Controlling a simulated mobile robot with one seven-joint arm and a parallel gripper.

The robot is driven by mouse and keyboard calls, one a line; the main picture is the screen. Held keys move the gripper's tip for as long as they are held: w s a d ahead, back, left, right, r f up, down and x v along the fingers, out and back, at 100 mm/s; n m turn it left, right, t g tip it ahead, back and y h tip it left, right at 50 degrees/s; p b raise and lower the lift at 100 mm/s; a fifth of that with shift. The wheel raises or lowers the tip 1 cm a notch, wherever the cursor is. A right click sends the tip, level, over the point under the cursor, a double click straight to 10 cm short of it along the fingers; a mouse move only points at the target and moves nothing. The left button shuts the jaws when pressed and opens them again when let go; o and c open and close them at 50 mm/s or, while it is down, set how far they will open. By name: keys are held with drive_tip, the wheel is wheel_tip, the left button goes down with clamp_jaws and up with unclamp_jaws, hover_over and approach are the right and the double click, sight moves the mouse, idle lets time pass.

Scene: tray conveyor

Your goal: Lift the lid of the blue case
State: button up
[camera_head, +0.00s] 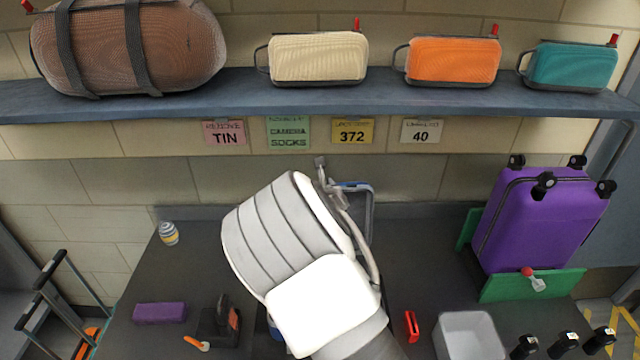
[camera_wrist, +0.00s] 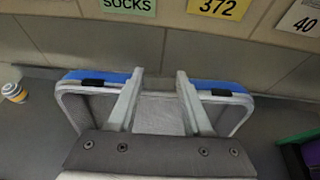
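The blue case is mostly hidden behind my arm in the head view; a blue edge (camera_head: 350,185) and grey frame show beside my gripper (camera_head: 332,186). In the wrist view its lid (camera_wrist: 78,100) appears raised, grey inside facing me, with a blue far edge and two black latches. My gripper (camera_wrist: 160,76) is open there, its two pale fingers apart and reaching across the grey inside to the blue edge. A greyish part lies between the fingertips; I cannot tell whether they touch it. The case's lower part is hidden.
A shelf (camera_head: 390,102) with several bags runs above. A purple suitcase (camera_head: 535,220) stands right, by a grey bin (camera_head: 468,338) and a red item (camera_head: 411,326).

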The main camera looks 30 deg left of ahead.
clamp_jaws()
idle(0.9)
